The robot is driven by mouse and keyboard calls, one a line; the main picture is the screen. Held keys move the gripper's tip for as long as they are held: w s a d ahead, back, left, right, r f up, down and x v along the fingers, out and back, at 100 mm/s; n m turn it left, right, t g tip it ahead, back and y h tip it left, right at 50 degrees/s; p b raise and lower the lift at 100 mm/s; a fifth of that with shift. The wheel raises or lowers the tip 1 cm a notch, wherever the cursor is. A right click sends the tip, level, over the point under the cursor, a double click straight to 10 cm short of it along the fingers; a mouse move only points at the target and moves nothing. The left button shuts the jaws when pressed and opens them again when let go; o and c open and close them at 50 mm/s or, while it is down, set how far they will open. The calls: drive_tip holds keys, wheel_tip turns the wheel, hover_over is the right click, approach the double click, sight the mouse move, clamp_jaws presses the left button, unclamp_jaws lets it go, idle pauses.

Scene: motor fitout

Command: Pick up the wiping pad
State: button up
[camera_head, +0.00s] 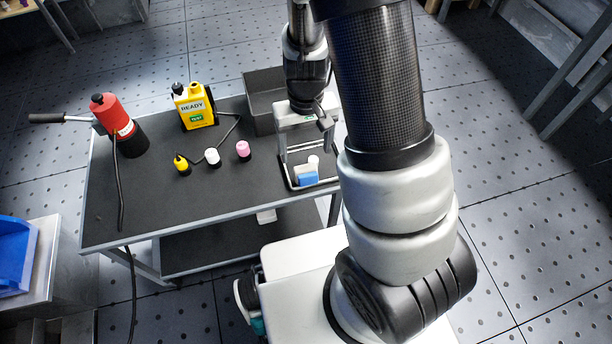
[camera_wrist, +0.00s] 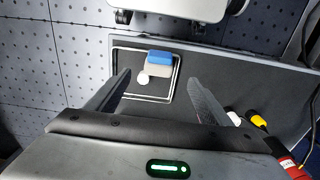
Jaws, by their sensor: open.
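The wiping pad appears to be the small blue and pale block (camera_head: 307,179) lying in a thin-rimmed tray (camera_head: 291,188) at the right part of the dark bench top. In the wrist view the blue and grey pad (camera_wrist: 159,58) lies near one long side of the tray (camera_wrist: 177,84), beyond the fingertips. My gripper (camera_head: 305,148) hangs above the tray, pointing down. Its fingers (camera_wrist: 158,80) are apart with nothing between them. The exact height above the pad is hard to tell.
A white round piece (camera_wrist: 143,77) lies beside the pad. A grey bin (camera_head: 262,92) stands behind. A yellow bottle (camera_head: 195,108), a red canister (camera_head: 113,117), and yellow, white (camera_head: 212,156) and pink (camera_head: 243,149) small items stand left. The front middle of the bench is clear.

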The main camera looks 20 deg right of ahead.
sight(306, 170)
wheel_tip(306, 170, down, 9)
drive_tip(key=b, duration=0.3)
drive_tip(key=shift+w+d+f, duration=0.15)
drive_tip(key=c, duration=1.2)
wheel_tip(306, 170, up, 10)
drive_tip(key=p, duration=0.3)
drive_tip(key=shift+p, duration=0.3)
